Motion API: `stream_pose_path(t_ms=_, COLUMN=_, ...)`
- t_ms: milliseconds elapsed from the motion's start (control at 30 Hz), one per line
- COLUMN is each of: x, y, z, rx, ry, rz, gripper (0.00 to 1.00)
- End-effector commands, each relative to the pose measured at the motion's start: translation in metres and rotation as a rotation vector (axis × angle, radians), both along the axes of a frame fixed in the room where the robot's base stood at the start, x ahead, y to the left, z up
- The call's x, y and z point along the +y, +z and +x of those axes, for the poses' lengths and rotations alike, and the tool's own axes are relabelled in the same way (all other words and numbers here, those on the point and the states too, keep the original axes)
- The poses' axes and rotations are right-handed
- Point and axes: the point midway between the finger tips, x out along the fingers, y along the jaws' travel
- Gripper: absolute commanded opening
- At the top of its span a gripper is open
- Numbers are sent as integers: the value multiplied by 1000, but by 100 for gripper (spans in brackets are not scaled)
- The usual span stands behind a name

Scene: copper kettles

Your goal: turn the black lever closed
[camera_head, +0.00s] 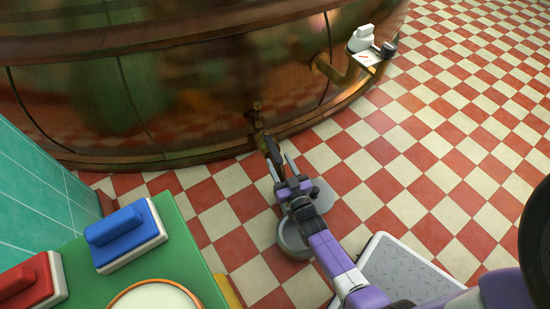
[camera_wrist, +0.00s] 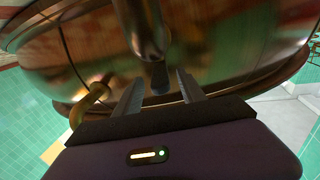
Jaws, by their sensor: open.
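The black lever (camera_head: 270,146) is a dark, narrow piece at the brass tap (camera_head: 257,112) low on the copper kettle's side. My gripper (camera_head: 278,167) reaches in at this tap from the front, with its fingers around or just beside the lever; I cannot tell if they touch it. In the wrist view, my gripper (camera_wrist: 160,80) has its two grey fingers apart. A brown metal pipe (camera_wrist: 148,28) comes down between and beyond them, and a dark piece at its lower end may be the lever. Its exact angle is unclear.
The copper kettle (camera_head: 200,85) fills the back. Checkered floor is clear at right.

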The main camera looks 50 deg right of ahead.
Motion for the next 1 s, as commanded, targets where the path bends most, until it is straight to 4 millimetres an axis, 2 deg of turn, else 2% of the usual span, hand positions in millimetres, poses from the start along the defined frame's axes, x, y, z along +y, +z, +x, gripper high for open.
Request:
stream_pose_path(t_ms=100, x=-8, y=-3, z=14, rx=-1, ry=0, rz=-2, gripper=47)
stream_pose_path(t_ms=233, x=-13, y=-2, z=24, rx=0, ry=0, rz=-1, gripper=47)
stream_pose_path(t_ms=567, x=-14, y=0, z=27, rx=1, ry=1, rz=0, gripper=47)
stream_pose_path(t_ms=800, x=-14, y=0, z=27, rx=1, ry=1, rz=0, gripper=2)
stream_pose_path(t_ms=1000, x=-14, y=0, z=27, rx=1, ry=1, rz=0, gripper=0)
